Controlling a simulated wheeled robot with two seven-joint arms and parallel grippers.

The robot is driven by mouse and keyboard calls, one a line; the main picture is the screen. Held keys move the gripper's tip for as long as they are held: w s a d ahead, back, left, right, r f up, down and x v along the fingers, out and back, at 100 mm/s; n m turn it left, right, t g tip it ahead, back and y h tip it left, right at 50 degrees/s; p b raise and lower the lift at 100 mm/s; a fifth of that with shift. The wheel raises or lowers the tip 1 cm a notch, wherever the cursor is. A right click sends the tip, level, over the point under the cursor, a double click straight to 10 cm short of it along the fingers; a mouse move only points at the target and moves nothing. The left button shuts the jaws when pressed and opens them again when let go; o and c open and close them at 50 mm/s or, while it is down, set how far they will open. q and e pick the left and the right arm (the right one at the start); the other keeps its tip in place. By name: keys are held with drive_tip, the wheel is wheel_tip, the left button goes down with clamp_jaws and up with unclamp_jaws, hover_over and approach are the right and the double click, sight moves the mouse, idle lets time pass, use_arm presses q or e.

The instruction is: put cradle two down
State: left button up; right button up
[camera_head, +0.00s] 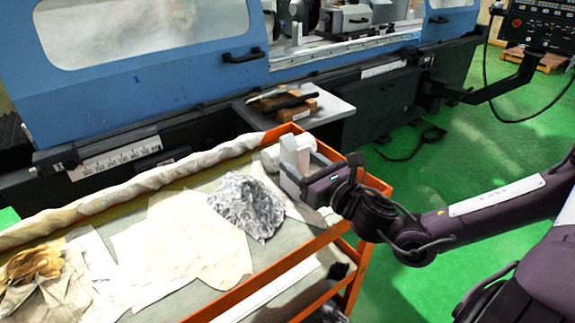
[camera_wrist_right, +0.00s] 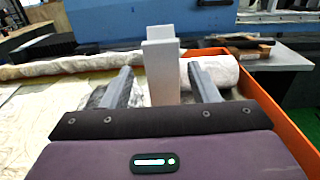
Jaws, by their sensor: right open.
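A pale grey cradle (camera_head: 296,150) stands upright near the right end of the orange cart (camera_head: 352,208); I take it to be cradle two. In the right wrist view the cradle (camera_wrist_right: 162,78) rises between my two fingers, with visible gaps on both sides. My right gripper (camera_head: 303,166) is open around it, reaching in from the right. The cradle's foot is hidden behind the gripper body, so its contact with the cart top cannot be seen fully. My left gripper is not in view.
A white roll (camera_wrist_right: 215,72) lies just beside the cradle. Crumpled grey cloth (camera_head: 248,205), pale sheets (camera_head: 180,240) and a long wrapped bar (camera_head: 130,185) cover much of the cart. The blue grinder (camera_head: 160,75) and a grey shelf with a wooden block (camera_head: 290,107) stand behind.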

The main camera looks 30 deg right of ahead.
sight(289, 150)
drive_tip(key=shift+w+d+r, duration=0.1)
drive_tip(key=shift+w+r, duration=0.05)
drive_tip(key=shift+w, duration=0.35)
drive_tip(key=w, duration=0.3)
drive_tip(key=shift+w, duration=0.6)
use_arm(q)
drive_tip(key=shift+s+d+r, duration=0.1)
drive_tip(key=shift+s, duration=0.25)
use_arm(e)
drive_tip(key=shift+w, duration=0.1)
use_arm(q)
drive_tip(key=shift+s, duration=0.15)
use_arm(e)
drive_tip(key=shift+c, duration=0.3)
drive_tip(key=c, duration=0.5)
clamp_jaws()
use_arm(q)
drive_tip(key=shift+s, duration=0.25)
